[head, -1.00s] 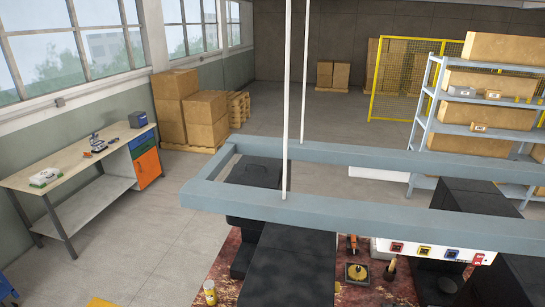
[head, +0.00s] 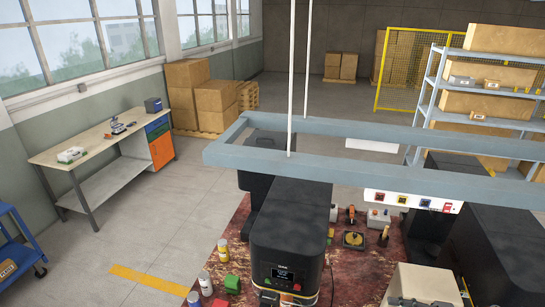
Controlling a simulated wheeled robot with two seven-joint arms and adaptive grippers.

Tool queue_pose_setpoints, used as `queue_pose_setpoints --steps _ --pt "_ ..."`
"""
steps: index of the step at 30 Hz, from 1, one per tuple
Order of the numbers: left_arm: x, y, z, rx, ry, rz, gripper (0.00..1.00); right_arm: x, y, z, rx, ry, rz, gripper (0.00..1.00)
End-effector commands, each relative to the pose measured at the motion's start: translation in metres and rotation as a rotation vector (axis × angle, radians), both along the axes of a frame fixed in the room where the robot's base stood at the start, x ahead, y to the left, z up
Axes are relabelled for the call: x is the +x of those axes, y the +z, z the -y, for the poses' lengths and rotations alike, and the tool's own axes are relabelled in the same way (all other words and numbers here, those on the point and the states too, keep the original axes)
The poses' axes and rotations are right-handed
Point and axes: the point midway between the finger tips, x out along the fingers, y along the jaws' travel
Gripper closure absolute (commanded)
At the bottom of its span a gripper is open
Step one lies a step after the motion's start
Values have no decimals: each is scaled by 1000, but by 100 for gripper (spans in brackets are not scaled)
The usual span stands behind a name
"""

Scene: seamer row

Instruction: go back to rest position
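Neither of my grippers shows in the head view, and no part of my arms can be made out. Below me is a worktable with a worn dark red top (head: 232,232). A black machine (head: 290,225) with a small lit display on its front stands on it. Several small jars (head: 205,282) and a green block (head: 232,284) sit on the table to the left of the machine.
A grey-blue overhead frame (head: 330,168) hangs across the view on white rods. A beige box (head: 420,284) stands at the lower right. A workbench (head: 90,155) and blue cart (head: 22,240) are at the left, shelving (head: 430,110) at the right. Floor between is clear.

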Motion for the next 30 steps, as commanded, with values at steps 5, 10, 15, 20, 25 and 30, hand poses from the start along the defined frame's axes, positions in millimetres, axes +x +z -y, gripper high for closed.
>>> queue_pose_setpoints --steps 5,10,15,20,25,30 --pt "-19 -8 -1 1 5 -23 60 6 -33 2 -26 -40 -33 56" --pt "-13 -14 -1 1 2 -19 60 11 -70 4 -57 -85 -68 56" --pt "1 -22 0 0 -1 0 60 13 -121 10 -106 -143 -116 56" --pt "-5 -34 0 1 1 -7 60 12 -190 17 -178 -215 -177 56" --pt "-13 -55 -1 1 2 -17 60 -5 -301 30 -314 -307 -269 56" --pt "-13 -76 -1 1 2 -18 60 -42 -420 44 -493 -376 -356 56"
